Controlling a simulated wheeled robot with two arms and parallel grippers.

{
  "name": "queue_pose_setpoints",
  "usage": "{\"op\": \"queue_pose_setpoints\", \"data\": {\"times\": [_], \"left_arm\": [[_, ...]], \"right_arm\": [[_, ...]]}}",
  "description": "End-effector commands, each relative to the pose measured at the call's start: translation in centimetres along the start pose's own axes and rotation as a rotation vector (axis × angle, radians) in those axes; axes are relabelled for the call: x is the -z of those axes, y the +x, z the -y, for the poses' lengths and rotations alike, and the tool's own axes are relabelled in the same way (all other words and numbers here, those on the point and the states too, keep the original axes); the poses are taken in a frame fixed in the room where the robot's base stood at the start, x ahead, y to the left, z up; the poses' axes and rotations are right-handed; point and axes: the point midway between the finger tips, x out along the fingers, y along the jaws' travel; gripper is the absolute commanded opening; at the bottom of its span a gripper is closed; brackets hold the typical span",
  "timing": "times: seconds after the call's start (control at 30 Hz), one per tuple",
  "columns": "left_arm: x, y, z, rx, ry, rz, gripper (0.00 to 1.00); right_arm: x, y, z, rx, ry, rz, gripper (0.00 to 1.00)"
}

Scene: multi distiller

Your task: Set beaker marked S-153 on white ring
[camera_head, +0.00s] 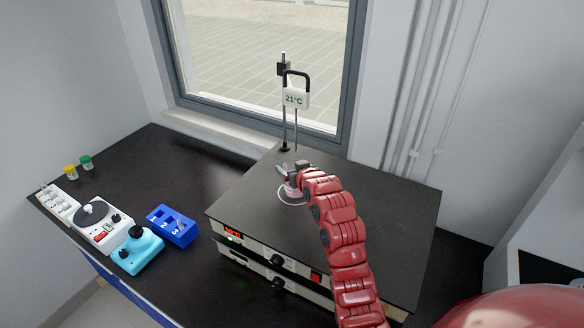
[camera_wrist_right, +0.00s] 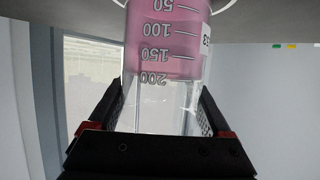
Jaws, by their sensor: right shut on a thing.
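The beaker (camera_wrist_right: 165,60) holds pink liquid and has volume marks; it shows upside down in the right wrist view. Its side label is only partly visible, and the full code cannot be read. My right gripper (camera_wrist_right: 160,110) is shut on the beaker, one finger on each side. In the head view the beaker (camera_head: 291,191) is partly hidden by my right gripper (camera_head: 292,174). The beaker is at the white ring (camera_head: 284,201) on the dark hotplate top; the ring shows around its base. I cannot tell whether the base touches the plate. My left gripper is not in view.
The hotplate (camera_head: 385,215) has a stand with a 21°C thermometer display (camera_head: 295,98) behind the ring. A blue rack (camera_head: 172,226), a light blue device (camera_head: 137,250), a white device (camera_head: 97,226) and two small capped jars (camera_head: 71,172) stand left. The bench between is clear.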

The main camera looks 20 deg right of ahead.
Motion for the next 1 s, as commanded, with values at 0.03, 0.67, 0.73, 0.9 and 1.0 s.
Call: {"op": "queue_pose_setpoints", "data": {"times": [0.03, 0.67, 0.73, 0.9, 1.0], "left_arm": [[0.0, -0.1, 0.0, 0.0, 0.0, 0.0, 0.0], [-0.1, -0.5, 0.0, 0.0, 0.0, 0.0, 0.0], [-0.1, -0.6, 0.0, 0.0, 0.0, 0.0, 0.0], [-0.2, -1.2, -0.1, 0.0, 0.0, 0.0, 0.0], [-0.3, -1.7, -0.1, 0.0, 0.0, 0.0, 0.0]], "right_arm": [[-0.1, 0.1, 0.0, 0.0, 0.0, -0.002, 0.05], [-0.6, 0.2, 0.0, 0.0, 0.0, 0.0, 1.0], [-0.6, 0.2, 0.0, 0.0, 0.0, 0.0, 1.0], [-0.7, -1.0, 0.0, 0.0, -0.002, -0.005, 1.0], [-0.9, -2.3, -0.1, -0.002, 0.0, -0.001, 1.0]]}}
